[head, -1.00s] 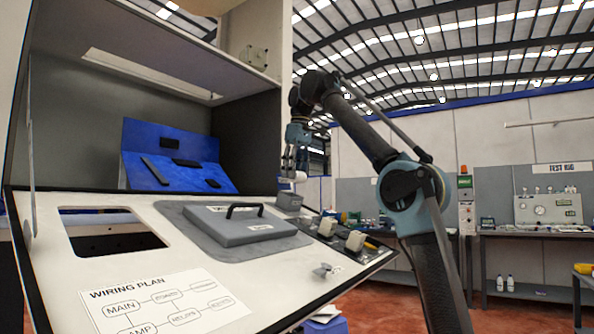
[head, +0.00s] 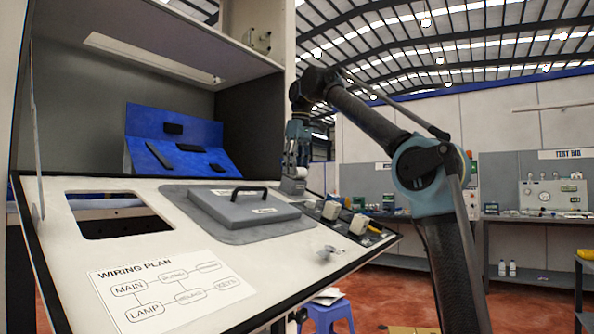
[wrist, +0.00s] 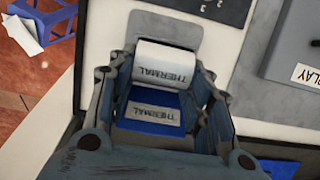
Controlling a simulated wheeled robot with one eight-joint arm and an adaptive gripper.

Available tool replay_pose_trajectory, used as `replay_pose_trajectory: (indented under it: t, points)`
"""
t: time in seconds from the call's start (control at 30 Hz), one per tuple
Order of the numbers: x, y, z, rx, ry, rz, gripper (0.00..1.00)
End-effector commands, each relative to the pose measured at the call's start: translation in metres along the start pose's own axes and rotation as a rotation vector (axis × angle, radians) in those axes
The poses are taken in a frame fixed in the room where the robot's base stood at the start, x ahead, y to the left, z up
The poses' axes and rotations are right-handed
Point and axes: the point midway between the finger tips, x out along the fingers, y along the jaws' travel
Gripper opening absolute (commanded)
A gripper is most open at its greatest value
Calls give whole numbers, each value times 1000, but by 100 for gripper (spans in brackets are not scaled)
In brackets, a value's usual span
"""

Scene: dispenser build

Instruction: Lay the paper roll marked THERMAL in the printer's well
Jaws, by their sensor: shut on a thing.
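My gripper (wrist: 162,76) is shut on the white paper roll (wrist: 165,62), whose side reads THERMAL in the wrist view. The roll lies crosswise between the fingers. A blue part (wrist: 150,100) with a grey THERMAL label shows just below it in the picture; I cannot tell whether the roll touches it. A grey plate (wrist: 165,22) lies behind the roll. The well's inside cannot be made out there.
A grey lid with a black handle (head: 243,208) lies on the sloping white panel, left of the box. Switches (head: 358,223) stand to the right. A square opening (head: 120,215) and a WIRING PLAN sheet (head: 165,285) are on the left. A blue stool (head: 328,312) stands below.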

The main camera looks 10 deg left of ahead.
Motion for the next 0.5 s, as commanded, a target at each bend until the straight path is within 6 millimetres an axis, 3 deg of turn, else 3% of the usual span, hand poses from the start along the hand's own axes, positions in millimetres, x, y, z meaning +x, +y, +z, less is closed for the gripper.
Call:
replay_pose_trajectory:
  t: [0.5]
  points:
    - [7, -2, -6, -3, 7, 0, 22]
